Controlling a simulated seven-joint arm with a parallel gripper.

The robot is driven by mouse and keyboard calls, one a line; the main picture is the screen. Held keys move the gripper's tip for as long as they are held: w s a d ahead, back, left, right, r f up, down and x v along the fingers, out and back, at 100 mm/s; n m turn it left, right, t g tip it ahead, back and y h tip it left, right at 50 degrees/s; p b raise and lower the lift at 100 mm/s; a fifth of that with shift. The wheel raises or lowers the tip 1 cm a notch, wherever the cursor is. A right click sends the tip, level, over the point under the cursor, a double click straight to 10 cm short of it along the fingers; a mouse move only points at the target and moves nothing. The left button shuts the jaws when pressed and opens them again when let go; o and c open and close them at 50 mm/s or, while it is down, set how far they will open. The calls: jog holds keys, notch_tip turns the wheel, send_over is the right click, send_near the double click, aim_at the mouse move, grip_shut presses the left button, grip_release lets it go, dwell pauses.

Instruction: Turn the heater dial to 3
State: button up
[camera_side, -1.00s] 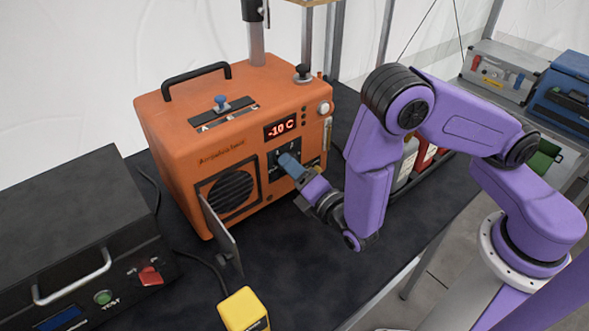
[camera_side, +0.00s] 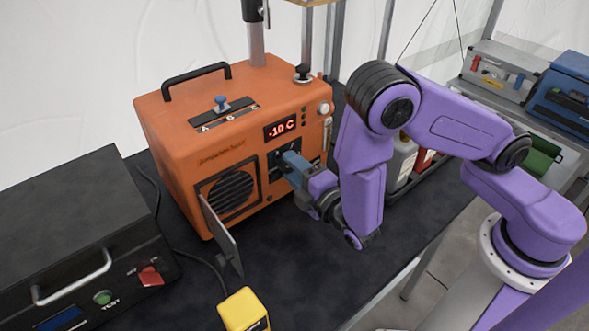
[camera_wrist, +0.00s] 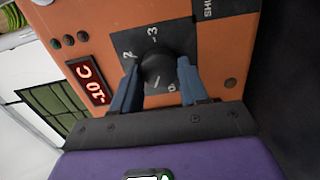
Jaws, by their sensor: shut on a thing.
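The orange heater (camera_side: 165,140) stands on the dark table, and its display (camera_side: 281,128) reads -10 C. The heater dial (camera_wrist: 157,68) is a round black knob on a dark plate with markings, one of which reads 3. A pale pointer line shows on the knob. My gripper (camera_wrist: 156,85) has its two blue fingers on opposite sides of the dial, shut on it. In the side view my gripper (camera_side: 290,162) reaches the heater's front panel from the right and hides the dial.
A small open flap (camera_side: 221,232) hangs at the heater's front left. A black case (camera_side: 70,220) with a handle stands at the left, and a yellow block (camera_side: 244,310) lies at the front. Bottles in a rack (camera_side: 405,165) stand behind my arm.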

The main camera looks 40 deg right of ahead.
jog(key=m, duration=0.9)
jog(key=m+y, duration=0.1)
jog(key=m, duration=0.9)
jog(key=m+y, duration=0.1)
jog(key=m, duration=0.9)
jog(key=shift+d, duration=0.3)
dwell(0.3)
jog(key=o, duration=1.1)
jog(key=shift+c, duration=0.2)
jog(key=shift+s, duration=0.1)
